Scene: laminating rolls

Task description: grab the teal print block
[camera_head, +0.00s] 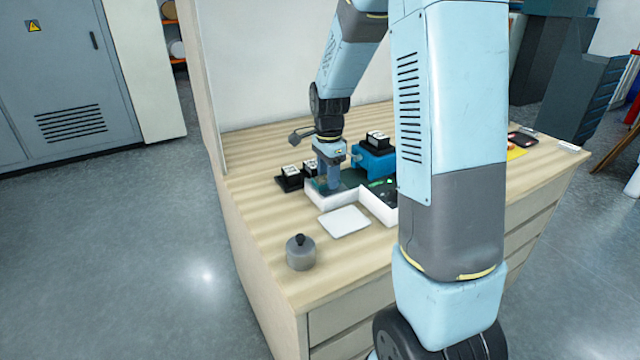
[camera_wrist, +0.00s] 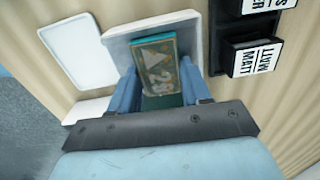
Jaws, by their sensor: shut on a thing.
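The teal print block (camera_wrist: 160,68) shows in the wrist view between the two blue fingers of my gripper (camera_wrist: 163,95). It has teal edges and a brownish patterned face with a pale triangle. My gripper is shut on it, with a finger on each side. In the head view my gripper (camera_head: 329,180) points down at the left end of a white tray (camera_head: 327,202); the block is mostly hidden there. The tray also shows behind the block in the wrist view (camera_wrist: 120,42). I cannot tell whether the block touches the tray.
A white flat plate (camera_head: 345,221) lies in front of the tray. A grey lidded pot (camera_head: 300,253) stands near the bench's front left. Black labelled holders (camera_head: 289,180) stand left of my gripper, and a blue machine (camera_head: 375,161) stands right of it. The front left bench top is mostly clear.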

